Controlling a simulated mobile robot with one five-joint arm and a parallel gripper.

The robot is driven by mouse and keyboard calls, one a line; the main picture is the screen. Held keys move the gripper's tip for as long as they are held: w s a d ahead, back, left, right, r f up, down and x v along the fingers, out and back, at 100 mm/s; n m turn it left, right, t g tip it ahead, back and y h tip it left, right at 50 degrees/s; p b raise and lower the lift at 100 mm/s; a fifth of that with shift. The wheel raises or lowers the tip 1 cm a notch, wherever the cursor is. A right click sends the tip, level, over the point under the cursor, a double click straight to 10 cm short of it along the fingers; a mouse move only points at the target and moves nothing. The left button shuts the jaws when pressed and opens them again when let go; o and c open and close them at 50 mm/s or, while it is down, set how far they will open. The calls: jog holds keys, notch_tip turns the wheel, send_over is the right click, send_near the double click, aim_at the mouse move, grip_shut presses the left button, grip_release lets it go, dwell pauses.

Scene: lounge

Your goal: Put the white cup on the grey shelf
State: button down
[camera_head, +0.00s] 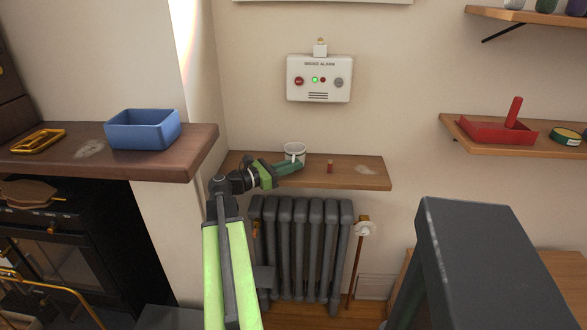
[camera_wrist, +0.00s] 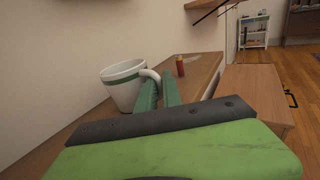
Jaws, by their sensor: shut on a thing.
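The white cup (camera_head: 294,152) stands on the wooden ledge above the radiator. In the wrist view the cup (camera_wrist: 123,87) is white with a green band and appears slightly tilted by the camera angle. My gripper (camera_head: 298,165) reaches in from the left. Its green fingers (camera_wrist: 160,88) are shut on the cup's handle, and the cup body is just left of them. I cannot tell whether the cup's base touches the ledge. A small pale shelf unit (camera_wrist: 254,31) with items on it stands far off in the wrist view; I cannot tell if it is the grey shelf.
The wooden ledge (camera_head: 345,175) also holds a small red-brown cylinder (camera_head: 330,167) right of the cup. A blue tray (camera_head: 143,130) sits on the dark mantel. A red tray (camera_head: 492,131) is on a wall shelf at right. A radiator (camera_head: 300,240) is below the ledge.

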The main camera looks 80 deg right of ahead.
jog(key=shift+f, duration=0.15)
jog(key=c, duration=1.5)
grip_release()
